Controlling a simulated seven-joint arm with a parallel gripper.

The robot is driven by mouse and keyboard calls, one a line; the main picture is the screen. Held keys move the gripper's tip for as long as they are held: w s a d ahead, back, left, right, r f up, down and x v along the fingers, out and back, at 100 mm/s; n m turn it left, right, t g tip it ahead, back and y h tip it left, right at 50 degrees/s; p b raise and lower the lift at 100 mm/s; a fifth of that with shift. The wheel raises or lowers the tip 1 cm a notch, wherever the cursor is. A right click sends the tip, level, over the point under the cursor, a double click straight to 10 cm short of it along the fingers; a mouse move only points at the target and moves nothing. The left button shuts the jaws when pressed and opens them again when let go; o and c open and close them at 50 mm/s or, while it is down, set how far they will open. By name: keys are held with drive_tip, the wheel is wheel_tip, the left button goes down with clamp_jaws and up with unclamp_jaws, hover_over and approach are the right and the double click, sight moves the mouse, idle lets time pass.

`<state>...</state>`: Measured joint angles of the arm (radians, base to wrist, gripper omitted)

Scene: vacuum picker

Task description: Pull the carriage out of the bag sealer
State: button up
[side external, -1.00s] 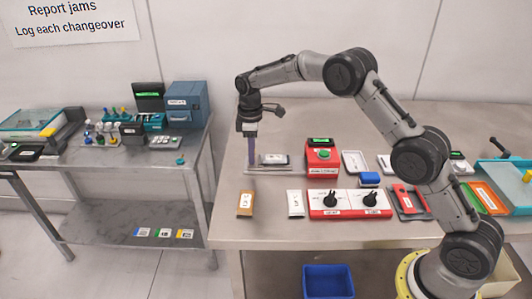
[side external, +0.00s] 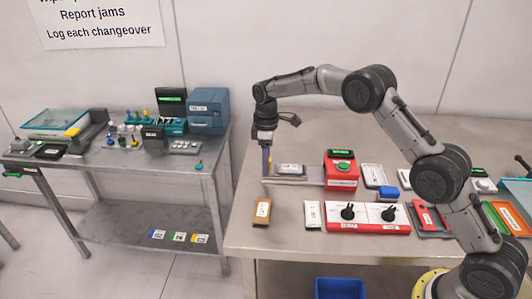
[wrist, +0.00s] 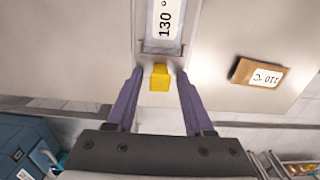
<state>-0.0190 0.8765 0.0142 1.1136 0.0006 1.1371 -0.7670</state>
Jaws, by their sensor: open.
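The carriage (side external: 290,169), a grey block, sits on the rail to the left of the red unit. In the wrist view its label plate (wrist: 164,22) reads 130, and a yellow handle (wrist: 160,74) sticks out of its end. My gripper (side external: 267,174) points down at the rail's left end. In the wrist view its purple fingers (wrist: 159,84) are open, one on each side of the handle, with gaps showing.
A brown labelled box (side external: 262,212) and a white labelled box (side external: 312,214) stand at the front. A red panel with two black knobs (side external: 368,228) is right of them. The table's left edge is close to my gripper. A side table (side external: 110,160) with equipment stands beyond a gap.

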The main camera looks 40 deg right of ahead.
wheel_tip(320, 180, up, 14)
idle(0.5)
drive_tip(key=shift+f, duration=0.15)
drive_tip(key=s+r+t, duration=0.2)
drive_tip(key=s+r, duration=0.3)
drive_tip(key=r, duration=0.7)
drive_tip(key=s+r+m+t, duration=0.1)
drive_tip(key=s+r, duration=0.3)
drive_tip(key=s, duration=0.3)
drive_tip(key=s+r+t, duration=0.1)
drive_tip(key=s+r, duration=0.3)
drive_tip(key=s, duration=0.3)
drive_tip(key=s+d+f+m+t, duration=0.1)
drive_tip(key=s+f+m, duration=0.25)
drive_tip(key=s, duration=1.15)
drive_tip(key=s+f+m, duration=0.4)
drive_tip(key=s+f, duration=0.3)
drive_tip(key=f, duration=0.5)
drive_tip(key=shift+s+f+t, duration=0.25)
drive_tip(key=shift+f+t, duration=0.05)
